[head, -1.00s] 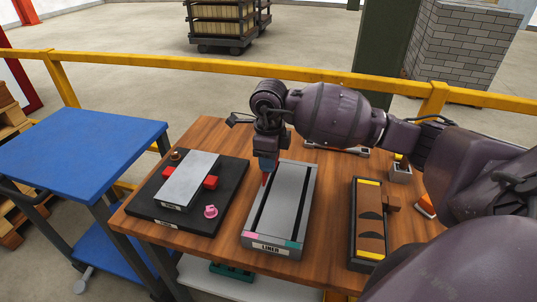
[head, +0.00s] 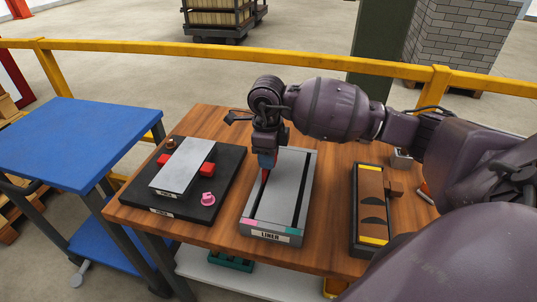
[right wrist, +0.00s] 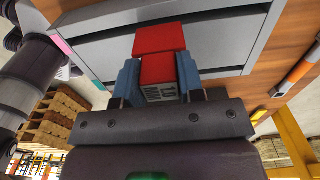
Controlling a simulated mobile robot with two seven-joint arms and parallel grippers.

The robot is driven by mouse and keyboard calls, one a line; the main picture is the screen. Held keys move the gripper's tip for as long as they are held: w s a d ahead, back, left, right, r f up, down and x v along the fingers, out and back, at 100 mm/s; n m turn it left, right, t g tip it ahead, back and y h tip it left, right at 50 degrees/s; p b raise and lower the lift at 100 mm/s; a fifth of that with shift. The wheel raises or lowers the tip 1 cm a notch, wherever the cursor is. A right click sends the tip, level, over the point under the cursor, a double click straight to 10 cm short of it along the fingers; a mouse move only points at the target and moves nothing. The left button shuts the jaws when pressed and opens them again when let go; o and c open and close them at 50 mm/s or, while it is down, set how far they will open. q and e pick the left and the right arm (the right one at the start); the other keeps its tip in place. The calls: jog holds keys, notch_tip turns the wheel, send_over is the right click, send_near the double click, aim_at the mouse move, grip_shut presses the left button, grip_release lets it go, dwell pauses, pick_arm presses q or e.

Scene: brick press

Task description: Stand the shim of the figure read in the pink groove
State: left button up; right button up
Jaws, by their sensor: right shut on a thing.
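The grey liner block (head: 303,185), labelled LINER, lies on the table with two dark lengthwise grooves. A pink mark (head: 250,222) is at the near end of the left groove and a teal mark (head: 292,230) at that of the right. My right gripper (head: 267,160) is shut on a red shim (head: 265,176), which points down over the left, pink-marked groove. In the right wrist view the shim (right wrist: 159,40) sits between the blue fingertips, with a white label that seems to read 1.0 MM. I cannot tell whether its lower edge is inside the groove. My left gripper is out of view.
A black plate (head: 195,211) on the left carries a grey slab (head: 184,165), red blocks and a pink knob (head: 208,198). A brown piece (head: 371,205) in a black frame stands at right. A blue cart (head: 75,140) is beside the table, with a yellow rail (head: 200,56) behind.

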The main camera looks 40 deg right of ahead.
jog(key=shift+f+b, duration=0.65)
jog(key=shift+f, duration=0.55)
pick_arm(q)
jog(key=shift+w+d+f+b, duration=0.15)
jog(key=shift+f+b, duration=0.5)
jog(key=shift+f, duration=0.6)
pick_arm(e)
jog(key=shift+f, duration=1.3)
jog(key=shift+f, duration=0.2)
jog(key=o, duration=1.2)
jog(key=shift+c, duration=0.2)
jog(key=shift+r, duration=0.1)
notch_tip(320, 180, up, 11)
jog(key=shift+w+a+f+p, duration=0.1)
jog(key=shift+p, duration=0.2)
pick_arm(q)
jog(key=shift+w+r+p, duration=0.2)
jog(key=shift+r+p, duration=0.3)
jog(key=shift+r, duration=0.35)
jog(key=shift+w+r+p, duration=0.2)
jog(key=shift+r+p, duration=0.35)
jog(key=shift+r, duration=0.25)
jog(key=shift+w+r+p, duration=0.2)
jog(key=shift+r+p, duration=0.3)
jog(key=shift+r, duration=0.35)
pick_arm(e)
notch_tip(320, 180, up, 7)
send_over(269, 179)
jog(key=shift+w, duration=0.2)
